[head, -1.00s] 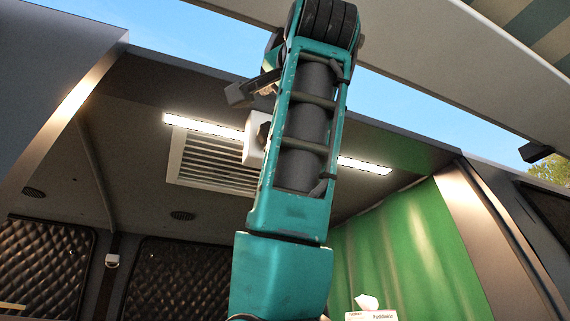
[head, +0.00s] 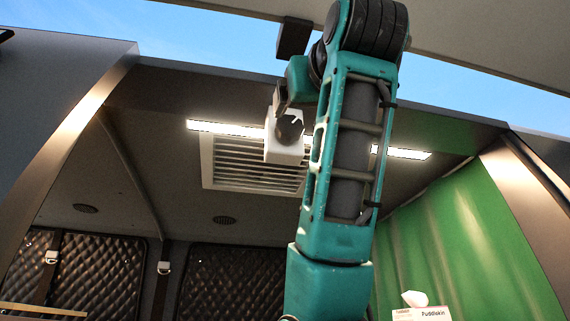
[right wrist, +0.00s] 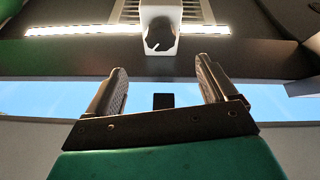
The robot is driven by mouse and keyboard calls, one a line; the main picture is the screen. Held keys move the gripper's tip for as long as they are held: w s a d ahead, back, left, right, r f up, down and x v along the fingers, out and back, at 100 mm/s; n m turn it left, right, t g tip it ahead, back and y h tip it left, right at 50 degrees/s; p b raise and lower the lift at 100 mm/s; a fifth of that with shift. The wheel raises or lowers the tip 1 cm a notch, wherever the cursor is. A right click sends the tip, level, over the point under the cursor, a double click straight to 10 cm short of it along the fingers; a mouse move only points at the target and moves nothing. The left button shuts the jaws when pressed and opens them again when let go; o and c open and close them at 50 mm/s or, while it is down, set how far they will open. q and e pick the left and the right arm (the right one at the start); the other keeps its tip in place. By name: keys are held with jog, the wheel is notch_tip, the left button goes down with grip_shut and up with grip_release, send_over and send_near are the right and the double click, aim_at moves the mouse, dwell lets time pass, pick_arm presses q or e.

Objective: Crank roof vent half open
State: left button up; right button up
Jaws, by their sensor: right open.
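The roof vent (head: 225,163) is a white slatted grille in the van ceiling. A white box with a dark round knob (head: 290,128) sits in front of it. The white box and knob (right wrist: 160,35) also show at the top middle of the right wrist view. My right gripper (right wrist: 160,80) is open and empty, its two fingers apart and pointing toward the knob, with a gap between. In the head view my right gripper (head: 281,98) is partly hidden by my own arm and appears close to the knob; I cannot tell contact there. My left gripper is not in view.
A bright light strip (head: 408,153) runs across the ceiling beside the vent. A green curtain (head: 470,240) hangs at right, with a tissue box (head: 422,313) below it. The raised tailgate (head: 480,40) is overhead. Quilted panels (head: 100,270) line the back.

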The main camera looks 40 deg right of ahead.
aim_at(290, 127)
jog(key=p+x, duration=0.4)
jog(key=x, duration=0.8)
jog(key=shift+w+d+r, duration=0.1)
jog(key=shift+w, duration=0.25)
jog(key=c, duration=1.1)
